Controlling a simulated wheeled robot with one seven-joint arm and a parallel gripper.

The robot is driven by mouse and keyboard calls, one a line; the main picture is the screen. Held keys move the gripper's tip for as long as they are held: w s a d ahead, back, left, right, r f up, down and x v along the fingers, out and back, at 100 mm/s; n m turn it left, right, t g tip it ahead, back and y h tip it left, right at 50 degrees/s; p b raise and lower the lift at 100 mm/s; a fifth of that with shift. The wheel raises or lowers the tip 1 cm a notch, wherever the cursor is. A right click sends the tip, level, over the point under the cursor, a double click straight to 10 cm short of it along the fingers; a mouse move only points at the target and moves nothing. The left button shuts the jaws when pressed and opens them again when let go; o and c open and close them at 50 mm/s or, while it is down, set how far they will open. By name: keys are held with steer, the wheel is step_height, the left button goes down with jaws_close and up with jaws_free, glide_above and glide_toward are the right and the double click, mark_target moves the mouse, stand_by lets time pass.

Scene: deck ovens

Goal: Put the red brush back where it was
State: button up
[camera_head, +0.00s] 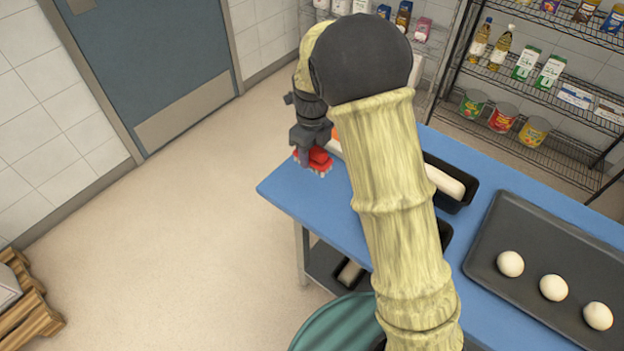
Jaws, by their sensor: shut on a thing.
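The red brush (317,159) is near the left corner of the blue table (283,192). Its pale bristles show along its lower edge. My gripper (310,150) points down from the end of my arm and is shut on the brush from above. I cannot tell whether the bristles touch the tabletop or hang just above it. My arm hides part of the table to the right of the brush.
A dark tray (487,248) with several dough balls lies at the table's right. A black loaf tin (452,202) with dough stands behind my arm. A white and orange item (336,143) is close beside the gripper. Stocked wire shelves (515,90) stand behind; open floor lies left.

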steer(key=shift+s, duration=0.1)
steer(key=f, duration=0.6)
steer(key=shift+d, duration=0.2)
steer(key=shift+a+f, duration=0.15)
steer(key=shift+a, duration=0.15)
steer(key=shift+s, duration=0.1)
steer(key=shift+f+p, duration=0.3)
steer(key=shift+f, duration=1.55)
steer(key=shift+f, duration=0.1)
